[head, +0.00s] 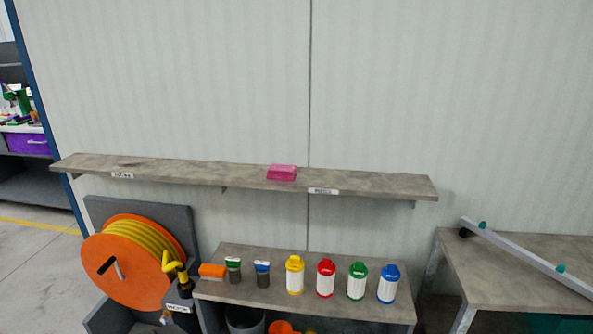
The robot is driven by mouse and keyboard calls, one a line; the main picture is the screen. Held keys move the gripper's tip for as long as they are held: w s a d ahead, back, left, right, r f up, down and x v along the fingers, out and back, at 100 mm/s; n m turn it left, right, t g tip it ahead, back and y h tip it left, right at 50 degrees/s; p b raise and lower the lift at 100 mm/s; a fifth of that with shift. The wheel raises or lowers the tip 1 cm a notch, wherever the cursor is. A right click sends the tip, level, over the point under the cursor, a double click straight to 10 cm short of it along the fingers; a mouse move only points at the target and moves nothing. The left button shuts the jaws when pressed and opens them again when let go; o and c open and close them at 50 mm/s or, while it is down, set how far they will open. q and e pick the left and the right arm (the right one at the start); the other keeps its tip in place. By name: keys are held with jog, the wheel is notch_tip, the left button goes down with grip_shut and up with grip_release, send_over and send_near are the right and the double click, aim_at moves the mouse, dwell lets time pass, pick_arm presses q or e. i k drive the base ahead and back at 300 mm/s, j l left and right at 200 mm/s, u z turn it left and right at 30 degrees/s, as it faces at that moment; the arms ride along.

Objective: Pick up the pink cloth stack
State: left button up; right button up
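The pink cloth stack (282,172) is a small flat block. It lies on the upper wall shelf (365,183), a little right of the shelf's middle, close to its front edge. Nothing covers it. Neither of my grippers shows in the head view, so their state and distance from the stack cannot be seen.
Below stands a lower bench (322,307) with yellow (294,276), red (326,280), green (357,282) and blue bottles (388,284). A hose reel (125,262) stands at left, a table (500,285) with a long bar (525,256) at right. The upper shelf is otherwise clear.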

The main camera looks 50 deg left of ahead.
aim_at(288, 172)
jog(key=j+u, duration=0.1)
jog(key=u, duration=1.75)
